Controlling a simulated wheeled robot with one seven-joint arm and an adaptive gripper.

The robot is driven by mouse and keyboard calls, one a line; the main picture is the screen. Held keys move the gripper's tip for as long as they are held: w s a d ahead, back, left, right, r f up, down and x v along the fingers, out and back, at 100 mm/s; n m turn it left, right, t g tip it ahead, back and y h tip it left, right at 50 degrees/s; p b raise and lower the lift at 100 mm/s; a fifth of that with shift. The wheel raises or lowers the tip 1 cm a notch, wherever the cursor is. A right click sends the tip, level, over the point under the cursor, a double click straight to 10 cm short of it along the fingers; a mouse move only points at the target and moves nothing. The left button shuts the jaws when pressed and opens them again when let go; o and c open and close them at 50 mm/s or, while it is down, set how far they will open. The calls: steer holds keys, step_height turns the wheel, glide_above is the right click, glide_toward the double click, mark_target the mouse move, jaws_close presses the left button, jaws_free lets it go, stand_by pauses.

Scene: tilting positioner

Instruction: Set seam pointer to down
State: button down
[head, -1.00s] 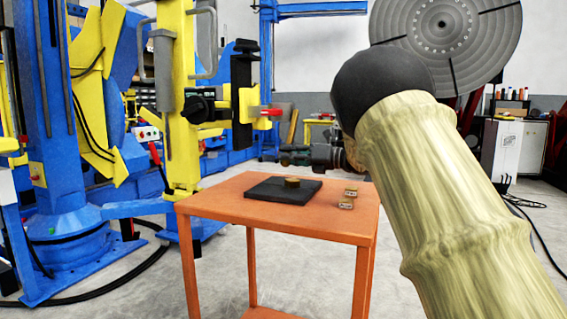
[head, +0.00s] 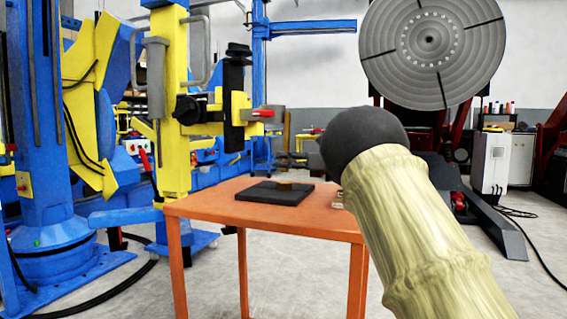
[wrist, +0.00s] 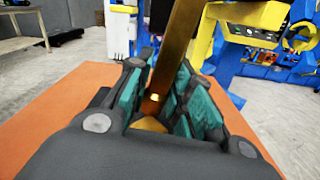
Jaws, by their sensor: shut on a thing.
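In the wrist view my gripper (wrist: 165,103) is closed around a brass-brown bar (wrist: 180,45), with its teal pads on either side of it. The bar rises out of the top of the picture, and a lighter brass piece (wrist: 150,125) shows at its lower end. I cannot tell for certain whether this bar is the seam pointer. In the head view my gripper is not visible. A low brass piece (head: 284,185) sits on a black plate (head: 270,197) on the orange table (head: 215,205). No marking for "down" is readable.
A yellow and blue column with a black slide (head: 233,100) and a red tip (head: 262,113) stands behind the table at left. A large grey disc (head: 430,55) stands at the upper right. Small brass blocks (head: 337,200) are partly hidden by my arm.

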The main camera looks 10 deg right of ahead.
steer(key=shift+a, duration=0.15)
steer(key=c, duration=1.6)
jaws_free()
steer(key=shift+w, duration=0.1)
steer(key=shift+c, duration=0.2)
steer(key=shift+o, duration=1.4)
steer(key=shift+w+a+f, duration=0.15)
steer(key=shift+d, duration=0.25)
steer(key=v, duration=1.2)
